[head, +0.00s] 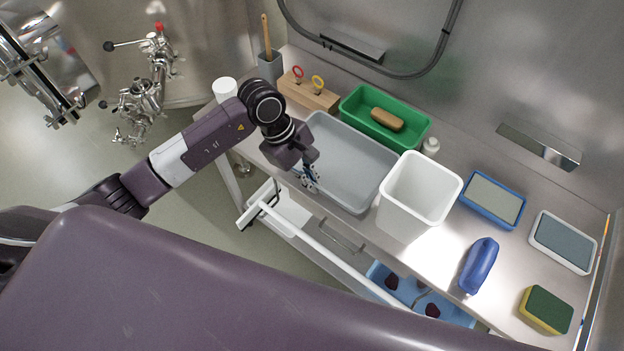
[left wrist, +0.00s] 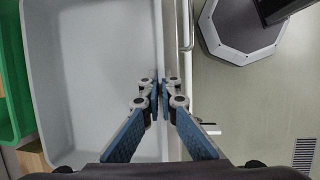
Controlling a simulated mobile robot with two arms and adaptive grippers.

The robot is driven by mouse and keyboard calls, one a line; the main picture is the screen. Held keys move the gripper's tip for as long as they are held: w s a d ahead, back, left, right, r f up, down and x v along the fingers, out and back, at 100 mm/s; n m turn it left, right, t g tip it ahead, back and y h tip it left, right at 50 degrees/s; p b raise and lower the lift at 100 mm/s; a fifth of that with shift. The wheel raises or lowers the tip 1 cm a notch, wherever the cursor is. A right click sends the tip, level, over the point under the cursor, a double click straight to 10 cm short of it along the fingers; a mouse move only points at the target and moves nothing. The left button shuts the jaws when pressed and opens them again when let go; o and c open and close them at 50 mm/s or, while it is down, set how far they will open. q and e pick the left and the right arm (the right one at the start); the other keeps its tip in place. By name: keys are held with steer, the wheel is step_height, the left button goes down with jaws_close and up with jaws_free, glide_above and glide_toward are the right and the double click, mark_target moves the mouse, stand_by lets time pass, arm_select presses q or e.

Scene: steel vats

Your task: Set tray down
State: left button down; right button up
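The grey tray (head: 350,160) is shallow and rectangular. It lies level on or just above the steel counter, behind the open drawer; I cannot tell if a small gap is under it. My left gripper (head: 310,182) is at its front left rim, pointing down. In the left wrist view the tray (left wrist: 95,80) looks empty. There the two blue-padded fingers of the left gripper (left wrist: 161,85) are close together, one on each side of the tray's rim, pinching it. My right gripper is not in view.
A green bin (head: 358,102) with a brown block stands behind the tray, a white bin (head: 398,215) close on its right, a wooden block (head: 310,95) at back left. Free counter lies between the white bin and the blue object (head: 479,265).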

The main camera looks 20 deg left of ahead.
arm_select(q)
steer(key=shift+f, duration=0.15)
steer(key=c, duration=2.2)
jaws_free()
steer(key=shift+o, duration=0.2)
steer(key=shift+r, duration=0.3)
steer(key=b+v, duration=0.3)
steer(key=v, duration=0.8)
steer(key=shift+a+r+b, duration=0.2)
steer(key=shift+r+b, duration=0.15)
steer(key=shift+b, duration=0.05)
